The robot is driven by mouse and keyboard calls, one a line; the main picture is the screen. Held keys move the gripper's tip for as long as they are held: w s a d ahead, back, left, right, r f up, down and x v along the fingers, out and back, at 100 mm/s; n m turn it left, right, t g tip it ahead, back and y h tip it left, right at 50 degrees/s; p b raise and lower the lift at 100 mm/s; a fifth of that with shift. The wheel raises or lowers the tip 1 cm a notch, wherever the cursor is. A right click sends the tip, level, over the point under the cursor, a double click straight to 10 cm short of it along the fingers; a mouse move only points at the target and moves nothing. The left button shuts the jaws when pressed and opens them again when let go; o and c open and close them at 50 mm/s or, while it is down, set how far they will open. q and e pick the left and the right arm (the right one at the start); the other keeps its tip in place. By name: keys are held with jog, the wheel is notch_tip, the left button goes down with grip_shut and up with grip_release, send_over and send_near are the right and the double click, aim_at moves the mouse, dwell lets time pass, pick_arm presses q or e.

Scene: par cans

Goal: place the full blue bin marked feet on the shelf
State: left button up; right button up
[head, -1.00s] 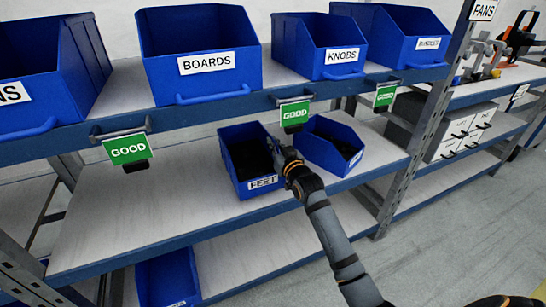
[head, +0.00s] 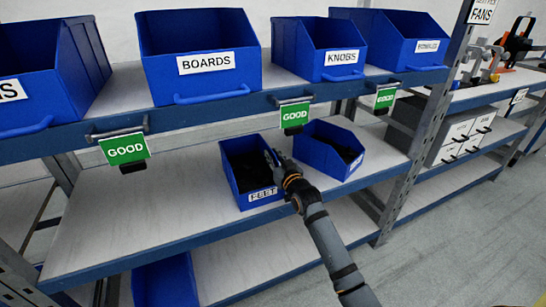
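The blue bin marked FEET (head: 264,195) stands on the middle shelf (head: 150,205), near its front edge, with dark contents inside. My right gripper (head: 272,160) is at the bin's right side, over its upper right rim. Its fingers are small and partly hidden by my wrist, so I cannot tell whether they are open or shut on the rim. The bin looks to rest on the shelf board. My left gripper is not in view.
A second blue bin (head: 328,148) with dark contents stands just right, close to my gripper. The shelf's left part is clear. Above are bins marked BOARDS (head: 205,64) and KNOBS (head: 344,58), with green GOOD signs (head: 125,149) below. Another blue bin (head: 166,282) is on the lower shelf.

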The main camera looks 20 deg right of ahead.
jog(key=shift+o, duration=0.2)
